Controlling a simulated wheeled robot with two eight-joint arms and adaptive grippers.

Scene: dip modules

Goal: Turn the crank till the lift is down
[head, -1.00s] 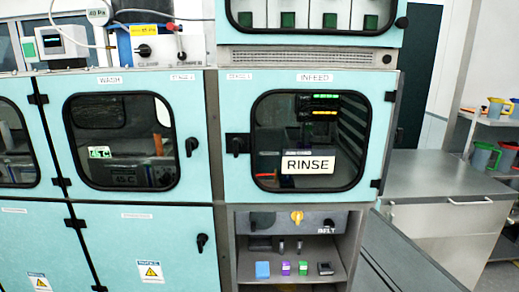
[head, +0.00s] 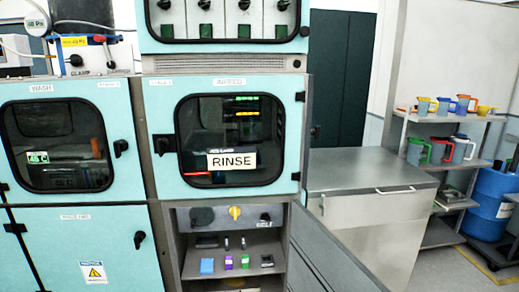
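I cannot pick out a crank or a lift for sure in the head view. The machine front has a windowed infeed door (head: 230,143) marked RINSE, which is shut. Behind its glass are dark shapes and lit green and yellow displays, too dim to tell apart. Below it is an open recess with a yellow knob (head: 235,212) on its grey panel. Neither of my grippers is in view.
In the recess are a blue block (head: 207,266) and several small items. A windowed wash door (head: 58,146) is on the left. A bare steel cabinet top (head: 365,170) stands right, before shelves of coloured jugs (head: 440,151). A blue drum (head: 492,203) stands far right.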

